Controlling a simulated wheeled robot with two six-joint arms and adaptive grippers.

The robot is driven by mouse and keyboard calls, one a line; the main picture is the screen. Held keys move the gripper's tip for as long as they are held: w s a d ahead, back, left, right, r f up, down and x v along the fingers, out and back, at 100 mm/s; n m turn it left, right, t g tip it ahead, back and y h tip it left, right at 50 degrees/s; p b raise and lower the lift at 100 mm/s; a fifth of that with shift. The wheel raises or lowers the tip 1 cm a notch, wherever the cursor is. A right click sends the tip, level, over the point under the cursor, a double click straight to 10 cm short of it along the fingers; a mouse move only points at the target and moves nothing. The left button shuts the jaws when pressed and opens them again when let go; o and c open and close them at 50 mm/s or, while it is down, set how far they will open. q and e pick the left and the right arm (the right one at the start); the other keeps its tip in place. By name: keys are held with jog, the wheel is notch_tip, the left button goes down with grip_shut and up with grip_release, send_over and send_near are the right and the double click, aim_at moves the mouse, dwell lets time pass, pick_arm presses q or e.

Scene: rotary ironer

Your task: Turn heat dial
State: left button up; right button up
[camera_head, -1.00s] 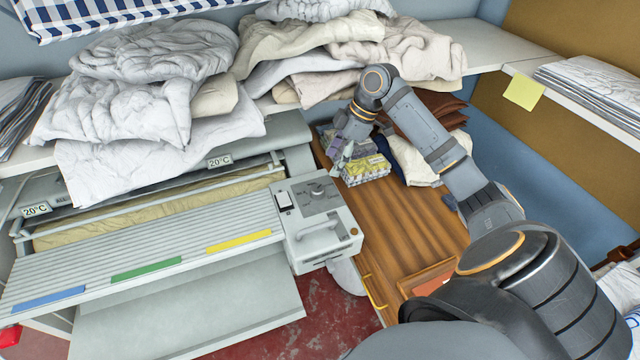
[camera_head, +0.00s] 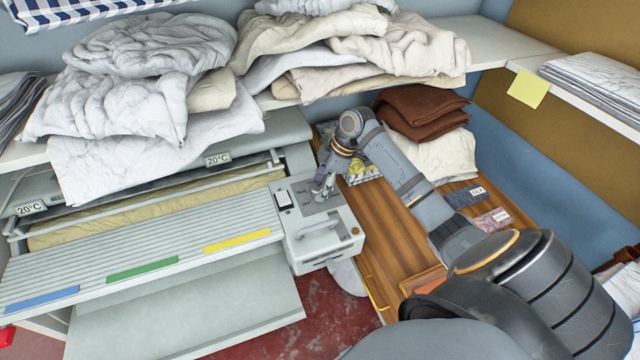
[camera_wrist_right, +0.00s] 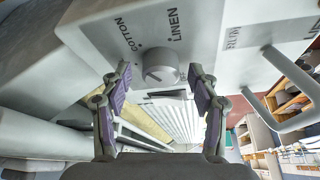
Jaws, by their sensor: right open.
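The heat dial (camera_wrist_right: 160,67) is a round grey knob on the ironer's control box (camera_head: 335,232), with the labels COTTON and LINEN around it. My right gripper (camera_head: 324,186) is over the top of the box in the head view and covers the dial there. In the right wrist view my right gripper (camera_wrist_right: 160,76) is open, with one finger on each side of the dial. Gaps show between the fingers and the dial, and nothing is held. My left gripper is not in view.
The slatted ironer table (camera_head: 140,252) lies to the left. Heaped linens (camera_head: 150,100) fill the shelf behind.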

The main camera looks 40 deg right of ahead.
jog(key=shift+a+f, duration=0.15)
jog(key=shift+f, duration=0.05)
jog(key=c, duration=1.2)
jog(key=shift+r+m+p, duration=0.2)
jog(key=shift+m+p, duration=0.1)
jog(key=shift+p, duration=0.45)
jog(key=m+h+p, duration=0.1)
jog(key=m+p, duration=0.2)
jog(key=p, duration=0.1)
jog(key=m+t+h+p, duration=0.1)
jog(key=m+p, duration=0.2)
jog(key=p, duration=0.1)
jog(key=m+t+p, duration=0.1)
jog(key=m+p, duration=0.1)
jog(key=p, duration=0.2)
jog(key=shift+s+a+r+m+h, duration=0.15)
jog(key=shift+a+m+h, duration=0.1)
jog(key=shift+m+h, duration=0.15)
jog(key=shift+f+m+h+p, duration=0.25)
jog(key=shift+m+h+p, duration=0.25)
jog(key=shift+m+p, duration=0.8)
jog(key=o, duration=1.2)
